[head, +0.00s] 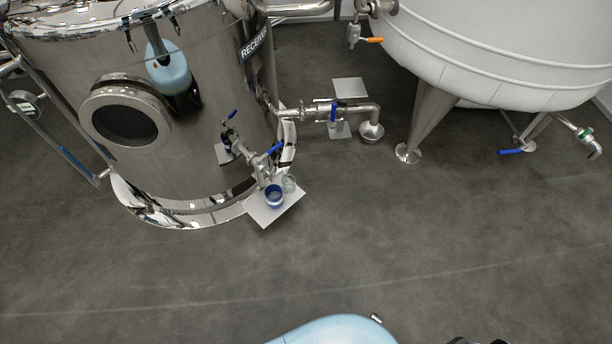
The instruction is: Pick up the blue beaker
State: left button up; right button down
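The blue beaker (274,196) stands upright on a light grey square plate (268,217) on the floor, at the foot of the steel receiver tank. A clear glass beaker (289,184) stands right behind it to the right, very close; I cannot tell if they touch. A steel outlet valve with a blue handle hangs just above and behind the beakers. Neither of my grippers can be made out in the head view; only a light blue part of my body and a small dark piece show at the bottom edge.
The steel receiver tank (200,130) fills the left, with a shiny curved base rim. A pipe with a blue-handled valve (333,112) runs right from it. A white tank (490,50) on steel legs stands at the back right. The grey floor (420,230) in front is clear.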

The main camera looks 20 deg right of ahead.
aim_at(273, 194)
jog(key=z, duration=0.4)
jog(key=i+j+z, duration=0.15)
jog(key=i+j, duration=0.25)
jog(key=i+j+z, duration=0.1)
jog(key=i+j, duration=0.25)
jog(key=j, duration=0.25)
